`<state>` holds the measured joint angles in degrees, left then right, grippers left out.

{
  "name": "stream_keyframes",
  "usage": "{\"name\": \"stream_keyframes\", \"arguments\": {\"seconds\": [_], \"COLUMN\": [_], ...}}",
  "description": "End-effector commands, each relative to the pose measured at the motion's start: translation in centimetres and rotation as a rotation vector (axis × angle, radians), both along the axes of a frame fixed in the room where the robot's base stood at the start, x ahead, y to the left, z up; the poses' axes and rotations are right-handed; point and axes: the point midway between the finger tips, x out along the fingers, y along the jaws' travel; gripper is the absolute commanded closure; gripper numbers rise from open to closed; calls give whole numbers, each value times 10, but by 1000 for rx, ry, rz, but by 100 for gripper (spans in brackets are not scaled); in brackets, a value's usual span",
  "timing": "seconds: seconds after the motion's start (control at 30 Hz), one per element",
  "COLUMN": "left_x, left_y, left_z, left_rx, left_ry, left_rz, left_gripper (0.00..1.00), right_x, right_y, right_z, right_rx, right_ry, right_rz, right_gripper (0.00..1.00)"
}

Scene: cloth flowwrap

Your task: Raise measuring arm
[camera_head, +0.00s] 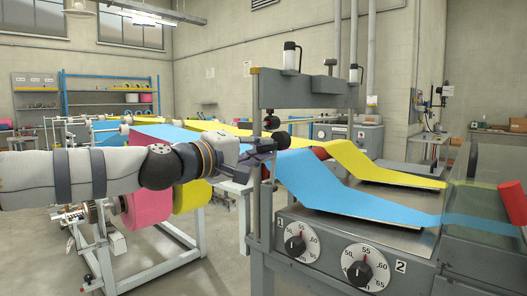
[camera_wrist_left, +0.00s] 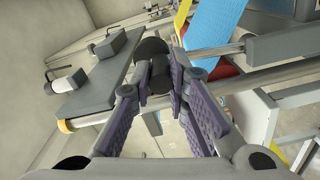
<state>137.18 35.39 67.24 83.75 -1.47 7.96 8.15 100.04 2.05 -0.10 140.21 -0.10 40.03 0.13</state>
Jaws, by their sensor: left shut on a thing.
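My left gripper (camera_head: 268,145) comes in from the left at the near upright of the grey machine frame (camera_head: 310,92). In the left wrist view its purple-padded fingers (camera_wrist_left: 166,72) are closed on a dark part by a round black knob (camera_wrist_left: 152,47). In the head view a black knob (camera_head: 281,140) shows just beyond the fingertips. This appears to be the measuring arm's handle; the rest of the arm is hard to make out behind my gripper. The blue web (camera_head: 345,192) slopes down just right of the gripper. My right gripper is in neither view.
Two dials (camera_head: 297,244) sit on the machine's front below the blue web. A yellow web (camera_head: 380,163) runs behind it. Pink (camera_head: 146,208) and yellow (camera_head: 192,197) rolls hang on a stand below my left arm. Open floor lies at the lower left.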

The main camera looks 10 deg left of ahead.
Motion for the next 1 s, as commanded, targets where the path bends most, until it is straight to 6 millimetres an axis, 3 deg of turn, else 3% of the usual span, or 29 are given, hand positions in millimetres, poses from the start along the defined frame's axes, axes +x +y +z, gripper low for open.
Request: {"name": "stream_keyframes", "arguments": {"seconds": [0.5, 0.53, 0.6, 1.0], "left_x": [1, 1, 1, 1], "left_y": [2, 2, 2, 2], "left_z": [-1, -1, -1, -1], "left_rx": [-13, -13, -12, -12], "left_ry": [10, 10, 11, 11], "left_rz": [2, 2, 2, 1], "left_gripper": [100, 78, 64, 64], "right_x": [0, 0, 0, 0], "right_y": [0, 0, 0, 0], "right_z": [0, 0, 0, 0], "right_rx": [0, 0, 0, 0], "right_ry": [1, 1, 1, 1], "right_rz": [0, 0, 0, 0], "right_gripper": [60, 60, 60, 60]}}
